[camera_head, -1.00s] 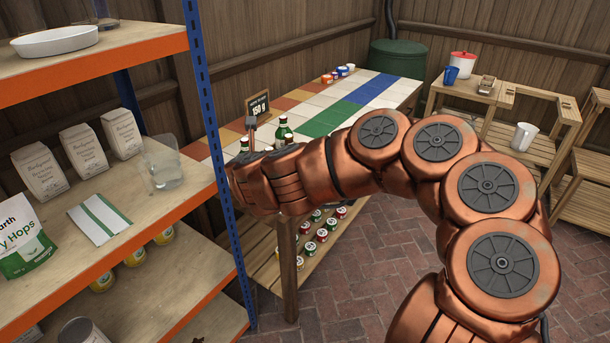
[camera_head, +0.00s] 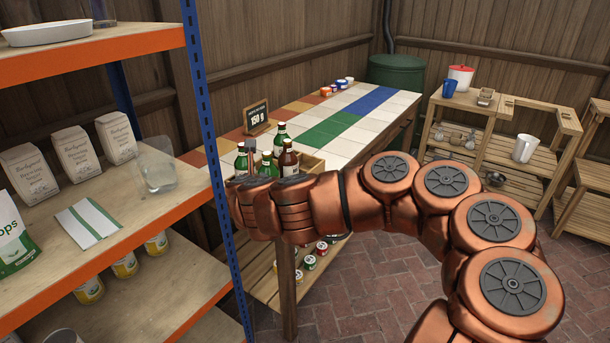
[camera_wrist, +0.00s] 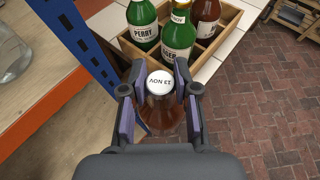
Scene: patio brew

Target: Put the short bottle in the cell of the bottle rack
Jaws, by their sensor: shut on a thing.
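My gripper (camera_wrist: 158,95) is shut on a brown glass bottle with a white cap (camera_wrist: 160,83), which it holds around the neck in the wrist view. The held bottle's lower part is largely hidden by my gripper. The wooden bottle rack (camera_wrist: 228,20) stands just beyond it on the tiled table. In it are green bottles, one labelled Perry (camera_wrist: 142,25) and one Lager (camera_wrist: 178,45), and a brown bottle (camera_wrist: 207,18). In the head view the rack (camera_head: 312,164) shows behind my wrist, and the held bottle cannot be made out.
A shelf unit with a blue post (camera_head: 207,130) stands close on the left, with a clear pitcher (camera_head: 155,172) near its edge. A price sign (camera_head: 257,117) stands behind the rack. The tiled tabletop (camera_head: 340,130) beyond is mostly clear.

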